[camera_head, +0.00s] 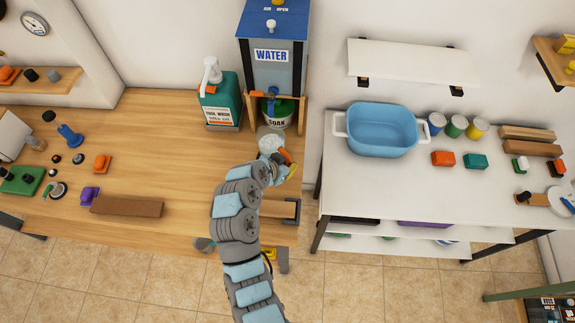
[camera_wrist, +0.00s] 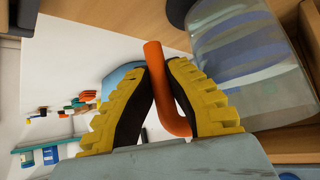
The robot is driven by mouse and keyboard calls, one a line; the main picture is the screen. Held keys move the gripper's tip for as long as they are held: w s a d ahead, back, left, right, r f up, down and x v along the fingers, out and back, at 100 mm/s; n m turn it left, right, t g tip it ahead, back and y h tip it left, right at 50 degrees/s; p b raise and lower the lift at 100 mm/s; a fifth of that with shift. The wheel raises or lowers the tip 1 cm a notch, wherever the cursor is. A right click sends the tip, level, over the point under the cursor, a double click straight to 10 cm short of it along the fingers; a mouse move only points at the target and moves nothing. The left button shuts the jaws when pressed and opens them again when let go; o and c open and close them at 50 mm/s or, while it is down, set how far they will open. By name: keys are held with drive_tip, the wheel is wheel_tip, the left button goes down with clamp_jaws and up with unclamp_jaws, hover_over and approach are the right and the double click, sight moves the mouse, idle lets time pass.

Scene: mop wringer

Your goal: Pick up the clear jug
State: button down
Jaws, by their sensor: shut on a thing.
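The clear jug (camera_head: 270,142) is at the right end of the wooden counter, in front of the SOAK bucket (camera_head: 276,112). My gripper (camera_head: 286,160) is at the jug's right side, on its orange handle. In the wrist view the yellow-padded fingers (camera_wrist: 160,105) are closed around the orange handle (camera_wrist: 160,85), one on each side. The clear jug body (camera_wrist: 245,65) shows to the right of the fingers there. My arm hides the jug's lower part in the head view, so I cannot tell whether its base touches the counter.
The blue WATER tank (camera_head: 274,65) stands behind the bucket, with a green jug (camera_head: 219,105) to its left. A white table at right holds a blue basin (camera_head: 382,132). A wooden block (camera_head: 127,207) lies left. The counter's middle is clear.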

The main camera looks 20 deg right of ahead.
drive_tip(key=shift+r, duration=0.9)
drive_tip(key=s+a+r, duration=0.4)
drive_tip(key=s+r, duration=0.5)
drive_tip(key=s, duration=0.3)
drive_tip(key=shift+s+a+r, duration=0.25)
drive_tip(key=shift+a+r, duration=0.05)
drive_tip(key=shift+a, duration=0.05)
